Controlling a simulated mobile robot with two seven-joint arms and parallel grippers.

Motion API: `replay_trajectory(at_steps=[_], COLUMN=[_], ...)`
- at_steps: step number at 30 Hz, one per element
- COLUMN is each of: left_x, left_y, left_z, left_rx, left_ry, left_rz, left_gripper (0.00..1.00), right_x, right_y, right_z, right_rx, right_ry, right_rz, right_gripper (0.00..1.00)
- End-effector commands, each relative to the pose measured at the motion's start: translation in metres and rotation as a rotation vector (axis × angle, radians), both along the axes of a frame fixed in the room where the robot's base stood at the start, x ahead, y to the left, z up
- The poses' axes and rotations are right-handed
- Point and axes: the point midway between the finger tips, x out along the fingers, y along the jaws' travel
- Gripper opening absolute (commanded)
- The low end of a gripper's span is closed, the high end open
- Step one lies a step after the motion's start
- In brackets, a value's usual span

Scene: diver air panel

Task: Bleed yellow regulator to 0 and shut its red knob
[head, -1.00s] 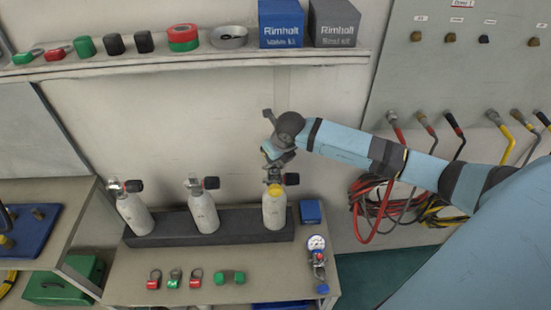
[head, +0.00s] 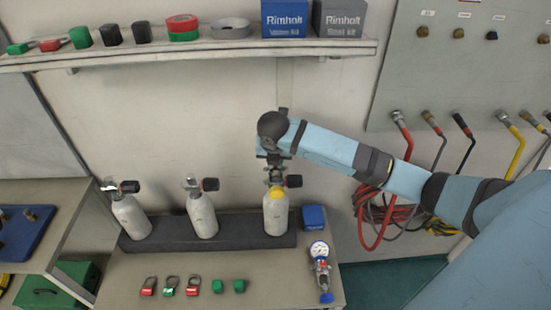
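The cylinder with the yellow collar (head: 276,213) stands upright at the right end of the dark rack on the bench. Its valve (head: 275,177) has a black knob (head: 293,181) on its right side. My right arm comes in from the right, and its gripper (head: 273,160) points down just above this valve. Its fingers are small and partly hidden by the wrist; I cannot tell whether they touch the valve. A regulator with a round white gauge (head: 319,249), some red below the dial and a blue end (head: 326,297) lies at the bench's right edge. My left gripper is not in view.
Two more grey cylinders (head: 201,214) (head: 131,216) stand in the dark rack (head: 165,241). Red and green tagged shackles (head: 193,287) and green pieces (head: 239,286) lie in front. A blue box (head: 314,217) sits right of the rack. A loaded shelf (head: 200,53) runs above; hoses (head: 375,225) hang at right.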

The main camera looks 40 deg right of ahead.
Motion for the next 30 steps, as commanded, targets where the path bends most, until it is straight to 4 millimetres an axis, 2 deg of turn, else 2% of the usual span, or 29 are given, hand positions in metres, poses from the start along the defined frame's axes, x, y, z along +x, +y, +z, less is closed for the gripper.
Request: replay_trajectory(at_steps=[17,18,20,21,30], left_x=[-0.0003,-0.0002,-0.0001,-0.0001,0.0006], left_y=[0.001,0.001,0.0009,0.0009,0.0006], left_z=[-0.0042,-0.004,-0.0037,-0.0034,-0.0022], left_rx=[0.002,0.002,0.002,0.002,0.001], left_ry=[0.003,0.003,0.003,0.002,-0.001], left_rz=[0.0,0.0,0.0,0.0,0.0], left_gripper=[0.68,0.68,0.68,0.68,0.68], right_x=[0.0003,0.0002,0.0002,0.0002,-0.0002], right_y=[0.0005,0.0006,0.0005,0.0005,0.0008], right_z=[0.0002,0.0001,0.0001,0.0001,0.0019], right_rx=[0.001,0.001,0.001,0.001,0.0], right_ry=[-0.001,-0.001,-0.001,-0.001,0.0], right_rz=[-0.029,-0.029,-0.029,-0.029,-0.029], right_gripper=[0.0,0.31,0.45,0.48,0.48])
